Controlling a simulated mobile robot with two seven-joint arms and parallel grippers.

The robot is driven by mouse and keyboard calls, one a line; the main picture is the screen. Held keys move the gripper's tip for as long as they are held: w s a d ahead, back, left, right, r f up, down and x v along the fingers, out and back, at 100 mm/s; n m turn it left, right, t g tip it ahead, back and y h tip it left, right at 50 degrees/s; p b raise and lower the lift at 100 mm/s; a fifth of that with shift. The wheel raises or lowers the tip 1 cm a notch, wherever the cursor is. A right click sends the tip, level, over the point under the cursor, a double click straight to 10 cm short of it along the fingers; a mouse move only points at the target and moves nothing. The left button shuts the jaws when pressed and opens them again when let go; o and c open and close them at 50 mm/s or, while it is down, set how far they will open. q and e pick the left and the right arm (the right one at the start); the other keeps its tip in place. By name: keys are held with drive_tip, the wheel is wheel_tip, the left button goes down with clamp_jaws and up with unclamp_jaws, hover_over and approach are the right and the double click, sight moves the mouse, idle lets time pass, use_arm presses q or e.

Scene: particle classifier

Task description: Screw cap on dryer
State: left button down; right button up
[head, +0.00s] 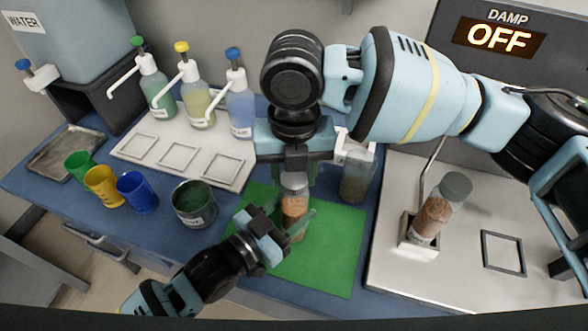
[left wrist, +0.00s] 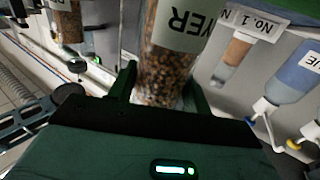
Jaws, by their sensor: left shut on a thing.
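The dryer bottle (head: 294,207), clear with brown grains inside, stands upright over the green mat. My left gripper (head: 290,228) is shut around its lower part. In the left wrist view the bottle (left wrist: 168,70) stands between the two fingers, its label partly showing "YER". A grey cap (head: 294,183) shows at the bottle's top. My right gripper (head: 297,170) points straight down from above at the cap. Its fingertips are small and overlap the cap area, so I cannot tell whether they grip it or how tightly the cap sits.
A capped grain bottle (head: 436,212) leans in a holder on the grey machine at right, beside an empty square frame (head: 503,253). Another clear container (head: 355,180) stands behind the green mat (head: 325,262). Cups and a dark jar (head: 194,205) stand left; pump bottles (head: 198,105) stand behind.

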drive_tip(key=shift+c, duration=1.2)
drive_tip(key=m, duration=1.9)
drive_tip(key=shift+m, duration=0.3)
drive_tip(key=o, duration=1.1)
drive_tip(key=shift+c, duration=0.2)
